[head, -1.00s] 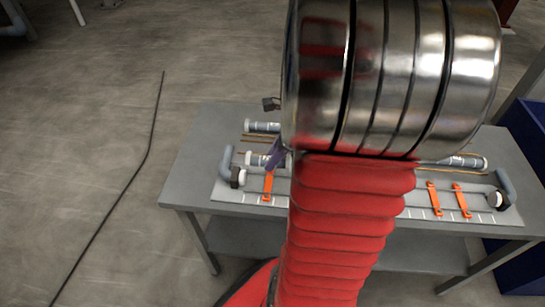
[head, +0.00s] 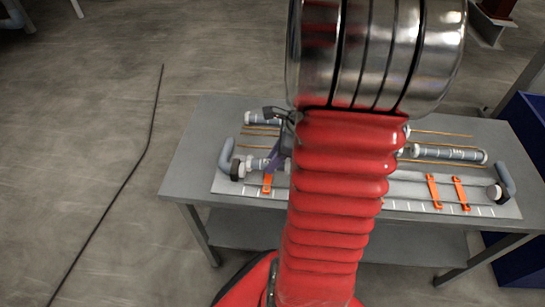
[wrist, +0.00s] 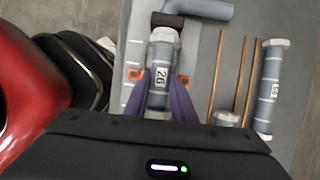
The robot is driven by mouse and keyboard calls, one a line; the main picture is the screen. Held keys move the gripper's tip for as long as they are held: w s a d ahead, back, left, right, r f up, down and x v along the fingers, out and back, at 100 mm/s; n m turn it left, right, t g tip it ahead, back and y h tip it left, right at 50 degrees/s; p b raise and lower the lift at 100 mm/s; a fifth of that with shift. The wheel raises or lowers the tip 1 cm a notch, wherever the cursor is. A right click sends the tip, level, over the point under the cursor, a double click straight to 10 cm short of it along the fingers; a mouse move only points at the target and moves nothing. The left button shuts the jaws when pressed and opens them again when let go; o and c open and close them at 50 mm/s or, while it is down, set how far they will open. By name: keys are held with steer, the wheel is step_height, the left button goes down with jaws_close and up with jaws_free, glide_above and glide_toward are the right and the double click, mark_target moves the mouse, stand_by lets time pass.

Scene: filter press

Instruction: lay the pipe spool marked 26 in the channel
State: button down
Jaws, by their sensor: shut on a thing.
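The pipe spool marked 26 (wrist: 160,85) is a blue-grey tube with a white end collar and a white label. My gripper (wrist: 170,92), with purple fingers, is shut on it, one finger on each side. In the head view the spool (head: 256,165) is at the left end of the channel (head: 385,187), close to the left elbow pipe (head: 226,154). In the wrist view its far end is at the elbow's dark coupling (wrist: 168,19). I cannot tell whether it touches the channel floor. My arm hides the spool's other end and the channel's middle.
Orange clips stand at the channel's left (head: 267,184) and right (head: 434,191). A right elbow pipe (head: 504,179) closes the other end. Other spools lie behind, one at right (head: 450,153) and one at back left (head: 262,119). Copper rods (wrist: 235,75) lie between them.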

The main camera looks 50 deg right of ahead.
steer(key=shift+f, duration=1.9)
steer(key=c, duration=1.4)
jaws_free()
steer(key=v, duration=1.3)
steer(key=shift+r, duration=0.35)
